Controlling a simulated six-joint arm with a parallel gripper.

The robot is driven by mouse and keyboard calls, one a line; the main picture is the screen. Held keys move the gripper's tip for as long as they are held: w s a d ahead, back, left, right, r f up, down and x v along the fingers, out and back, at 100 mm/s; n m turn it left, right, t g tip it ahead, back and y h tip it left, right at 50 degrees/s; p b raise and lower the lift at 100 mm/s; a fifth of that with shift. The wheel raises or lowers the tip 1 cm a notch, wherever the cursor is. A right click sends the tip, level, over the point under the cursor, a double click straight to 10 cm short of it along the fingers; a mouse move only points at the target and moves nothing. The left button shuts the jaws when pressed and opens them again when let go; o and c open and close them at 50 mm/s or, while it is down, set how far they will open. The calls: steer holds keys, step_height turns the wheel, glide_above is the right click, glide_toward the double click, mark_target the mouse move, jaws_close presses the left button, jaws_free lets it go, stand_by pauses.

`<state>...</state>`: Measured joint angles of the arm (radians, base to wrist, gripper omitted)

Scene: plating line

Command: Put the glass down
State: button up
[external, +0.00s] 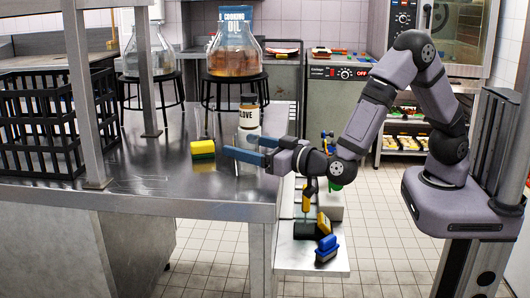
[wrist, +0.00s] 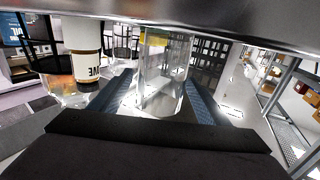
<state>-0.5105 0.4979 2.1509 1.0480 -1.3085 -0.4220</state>
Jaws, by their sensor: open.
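The clear glass (wrist: 165,75) is between the two blue fingers of my gripper (wrist: 160,100) in the wrist view. In the external view my gripper (external: 251,148) is low over the near right part of the metal table (external: 140,187), with its fingers spread on either side of the glass. The glass is faint there and partly hidden by the fingers. It looks upright, with its base at or close to the tabletop; exact contact is hard to tell.
A jar labelled clove (external: 249,112) stands just behind the glass. A yellow and green sponge (external: 203,149) lies to the left. A black crate (external: 40,130) and stools with large flasks (external: 234,45) stand farther left and back. The table's right edge is close to my gripper.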

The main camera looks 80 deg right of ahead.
mark_target(258, 148)
steer(key=shift+o, duration=0.7)
steer(key=shift+v, duration=1.8)
steer(key=shift+d, duration=0.1)
steer(key=shift+w+d+r+n+t+y+p, duration=0.2)
steer(key=shift+d+r+n+t+y, duration=0.15)
steer(key=shift+r+n+y, duration=0.2)
steer(key=shift+w+d+r+n+t+y+p, duration=0.2)
steer(key=shift+d+r+n+t+y, duration=0.2)
steer(key=shift+y, duration=0.25)
steer(key=y, duration=0.1)
steer(key=n+y, duration=0.1)
steer(key=shift+s+r+n+t+y+p, duration=0.1)
steer(key=shift+s+n+t+y+p, duration=0.05)
steer(key=shift+n+t+y+p, duration=0.15)
steer(key=shift+s+a+f+n+y, duration=0.2)
steer(key=shift+n+y, duration=0.1)
steer(key=shift+y, duration=0.15)
steer(key=shift+s+a+f+n+y, duration=0.1)
steer(key=shift+s+n+y, duration=0.15)
steer(key=shift+y, duration=0.2)
steer(key=shift+w+d+f+p, duration=0.15)
steer(key=shift+w+p, duration=0.55)
steer(key=shift+w, duration=1.15)
steer(key=shift+w+d+r+p, duration=0.15)
steer(key=shift+w+p, duration=0.5)
steer(key=shift+w, duration=1.2)
steer(key=shift+f, duration=0.1)
steer(key=shift+c, duration=0.7)
